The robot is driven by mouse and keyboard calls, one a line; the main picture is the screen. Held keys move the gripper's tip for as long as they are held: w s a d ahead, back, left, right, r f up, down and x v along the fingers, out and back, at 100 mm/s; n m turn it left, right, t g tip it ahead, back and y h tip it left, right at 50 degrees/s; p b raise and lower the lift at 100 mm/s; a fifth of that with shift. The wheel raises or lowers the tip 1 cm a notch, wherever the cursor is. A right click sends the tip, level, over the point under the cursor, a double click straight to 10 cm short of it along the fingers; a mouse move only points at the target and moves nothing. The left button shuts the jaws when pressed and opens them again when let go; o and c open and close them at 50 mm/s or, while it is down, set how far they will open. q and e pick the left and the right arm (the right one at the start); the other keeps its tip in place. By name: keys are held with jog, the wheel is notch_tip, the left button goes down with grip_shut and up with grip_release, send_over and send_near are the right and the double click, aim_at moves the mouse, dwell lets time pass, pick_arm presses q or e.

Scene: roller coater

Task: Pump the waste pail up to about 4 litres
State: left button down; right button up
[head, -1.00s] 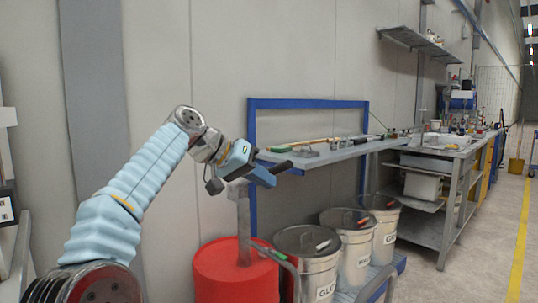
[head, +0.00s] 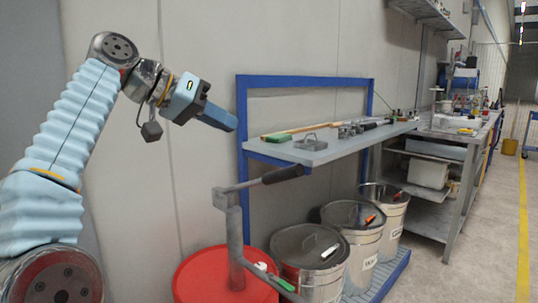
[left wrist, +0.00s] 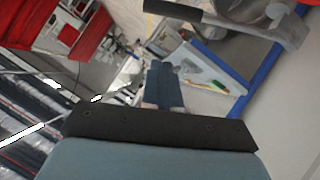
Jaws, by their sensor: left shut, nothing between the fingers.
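The red drum (head: 200,276) stands on the floor at the lower middle of the head view. A grey pump post (head: 235,245) rises from it, with a lever ending in a dark grip (head: 282,174). Lidded metal pails stand to its right: a near one (head: 318,281), a middle one (head: 362,254) and a far one (head: 390,235). I cannot tell which is the waste pail, nor read any level. My left gripper (head: 222,121) is shut and empty, above and left of the dark grip, apart from it. It also shows in the left wrist view (left wrist: 165,88). My right gripper is out of view.
A blue-framed shelf (head: 320,155) with tools on it stands behind the pump, above the pails. A metal bench (head: 440,140) with lower shelves is farther right. The floor (head: 470,250) at the right is clear, with a yellow line.

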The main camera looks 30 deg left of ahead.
pick_arm(q)
jog(key=shift+d, duration=0.1)
jog(key=s+f+b+x, duration=0.2)
jog(key=x, duration=1)
jog(key=shift+w+d+f, duration=0.25)
jog(key=shift+w+d, duration=0.05)
jog(key=shift+d, duration=0.1)
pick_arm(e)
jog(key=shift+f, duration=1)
